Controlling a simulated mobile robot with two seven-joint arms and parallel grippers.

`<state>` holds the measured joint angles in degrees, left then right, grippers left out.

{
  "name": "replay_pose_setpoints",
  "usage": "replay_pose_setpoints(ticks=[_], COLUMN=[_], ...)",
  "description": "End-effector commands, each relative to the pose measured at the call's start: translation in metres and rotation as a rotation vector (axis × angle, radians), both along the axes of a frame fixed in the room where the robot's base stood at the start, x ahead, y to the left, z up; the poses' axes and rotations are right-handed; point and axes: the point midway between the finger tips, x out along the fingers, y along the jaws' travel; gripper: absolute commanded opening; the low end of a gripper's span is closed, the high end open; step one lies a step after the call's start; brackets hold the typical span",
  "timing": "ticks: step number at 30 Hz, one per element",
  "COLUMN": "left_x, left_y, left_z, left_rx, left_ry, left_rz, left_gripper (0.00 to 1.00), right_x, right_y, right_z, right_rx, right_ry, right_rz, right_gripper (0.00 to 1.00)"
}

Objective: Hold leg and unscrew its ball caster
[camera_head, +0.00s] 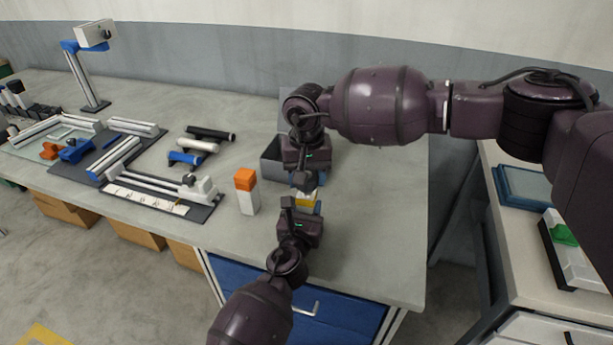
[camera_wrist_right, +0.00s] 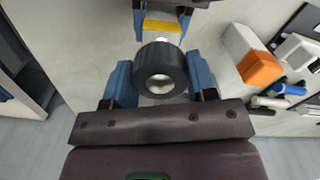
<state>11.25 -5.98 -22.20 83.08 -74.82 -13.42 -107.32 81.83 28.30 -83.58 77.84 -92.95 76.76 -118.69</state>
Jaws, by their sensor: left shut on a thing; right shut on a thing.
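The leg (camera_wrist_right: 162,28) shows a yellow band and a pale part in the right wrist view, between the blue-padded fingers of my left gripper (camera_wrist_right: 162,14). The ball caster (camera_wrist_right: 160,70) is a dark ring around a silvery centre, at the near end of the leg. My right gripper (camera_wrist_right: 160,88) is shut on the caster, one blue pad on each side. In the head view, my left gripper (camera_head: 303,206) and right gripper (camera_head: 305,184) meet above the table, with a bit of the yellow leg (camera_head: 307,197) between them. The caster is hidden there.
An orange-topped white block (camera_head: 248,197) stands just left of the grippers. A grey bin (camera_head: 272,160) sits behind them, partly covered by my right arm. Blue, white and black handles (camera_head: 184,158) and a dark fixture tray (camera_head: 199,212) lie further left. The table (camera_head: 375,220) is clear at right.

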Motion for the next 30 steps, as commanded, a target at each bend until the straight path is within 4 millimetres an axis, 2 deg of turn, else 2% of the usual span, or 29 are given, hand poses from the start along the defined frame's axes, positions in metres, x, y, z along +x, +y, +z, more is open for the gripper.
replay_pose_setpoints(ticks=[5,15,22,23,28,30], left_x=[0.000,0.000,0.000,0.000,0.000,0.000], left_y=[0.000,0.000,0.000,0.000,0.000,0.000], left_z=[0.000,0.000,0.000,0.000,0.000,0.000], left_rx=[0.000,0.000,0.000,0.000,0.000,0.000], left_ry=[0.001,0.001,0.001,0.001,0.000,0.000], left_rz=[0.000,0.000,0.000,0.000,0.000,0.000], left_gripper=[0.00,0.00,0.00,0.47,0.72,0.72], right_x=[0.000,0.000,0.000,0.000,0.000,0.000], right_y=[0.000,0.000,0.000,0.000,0.000,0.000], right_z=[0.006,0.039,0.040,0.040,0.040,0.040], right_rx=[0.001,0.000,0.000,0.000,0.000,0.000], right_ry=[-0.001,-0.001,0.000,0.000,0.000,0.000], right_rz=[0.000,0.001,0.001,0.000,0.000,0.001], right_gripper=[0.24,0.24,0.24,0.24,0.24,0.24])
